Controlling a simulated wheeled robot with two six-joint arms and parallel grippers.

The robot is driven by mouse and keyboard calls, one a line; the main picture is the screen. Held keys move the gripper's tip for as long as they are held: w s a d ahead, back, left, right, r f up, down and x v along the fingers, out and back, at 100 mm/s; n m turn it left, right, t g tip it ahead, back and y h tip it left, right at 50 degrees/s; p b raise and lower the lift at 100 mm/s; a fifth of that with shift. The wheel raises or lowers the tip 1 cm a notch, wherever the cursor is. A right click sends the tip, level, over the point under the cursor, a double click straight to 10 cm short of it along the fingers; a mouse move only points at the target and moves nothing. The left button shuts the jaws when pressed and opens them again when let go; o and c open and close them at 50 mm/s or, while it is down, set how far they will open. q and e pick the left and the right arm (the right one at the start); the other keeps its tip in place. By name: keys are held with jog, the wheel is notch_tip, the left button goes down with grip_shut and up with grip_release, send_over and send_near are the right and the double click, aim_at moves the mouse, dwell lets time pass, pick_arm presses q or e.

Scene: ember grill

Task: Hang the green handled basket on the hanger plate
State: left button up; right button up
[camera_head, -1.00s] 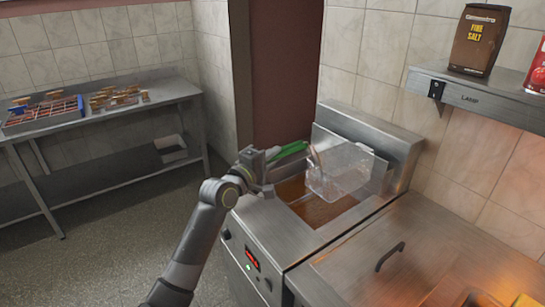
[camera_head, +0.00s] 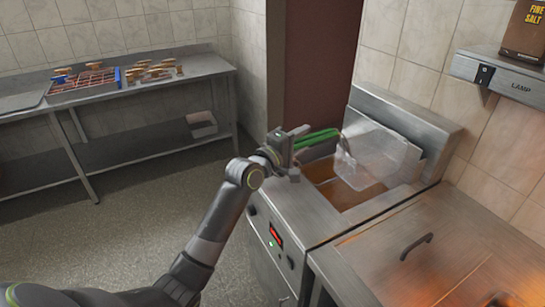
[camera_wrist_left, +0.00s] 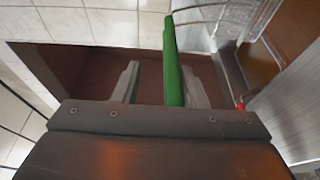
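The basket (camera_head: 362,160) is pale mesh with a green handle (camera_head: 320,137) pointing left. It is over the fryer's oil well (camera_head: 328,172), close in front of the upright metal hanger plate (camera_head: 404,152) at the back. I cannot tell whether it is hooked on. My left gripper (camera_head: 290,143) is at the handle's outer end. In the left wrist view the green handle (camera_wrist_left: 171,55) lies between the fingers (camera_wrist_left: 160,75), close to the right finger, with a clear gap to the left one. The gripper looks open around it. My right gripper is not in view.
A steel counter with a black handle (camera_head: 404,252) adjoins the fryer at front right. A lamp shelf (camera_head: 515,83) with a salt bag (camera_head: 526,32) is on the right wall. A side table (camera_head: 205,68) with a divided tray (camera_head: 85,84) stands at left. Floor between is clear.

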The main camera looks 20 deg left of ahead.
pick_arm(q)
jog(key=b+v, duration=0.1)
jog(key=v, duration=1.5)
jog(key=w+a+f+g+y, duration=0.1)
jog(key=a+f+g+y, duration=0.2)
jog(key=f, duration=0.8)
jog(key=w+a+f+y, duration=0.2)
jog(key=a+f, duration=0.4)
jog(key=f, duration=0.4)
jog(key=s+a+f+m+g+y, duration=0.15)
jog(key=s+f, duration=0.25)
jog(key=f, duration=0.5)
jog(key=s+a+f+m+g+y, duration=0.1)
jog(key=s+a+f+m+g, duration=0.15)
jog(key=f, duration=0.65)
jog(key=s+d+f+m+g, duration=0.2)
jog(key=s+f+m+g, duration=0.2)
jog(key=s+f, duration=1.4)
jog(key=s+d+f+m+g, duration=0.1)
jog(key=s+d+f+m, duration=0.1)
jog(key=s, duration=0.6)
jog(key=s+d+f+m+g, duration=0.1)
jog(key=s+d+f+g, duration=0.1)
jog(key=s+f, duration=0.3)
jog(key=s+d+f+m+g, duration=0.1)
jog(key=s+d+f+m, duration=0.1)
jog(key=s, duration=0.9)
jog(key=shift+d+f+m+g, duration=0.2)
jog(key=shift+f+m+g, duration=0.15)
jog(key=shift+f, duration=0.45)
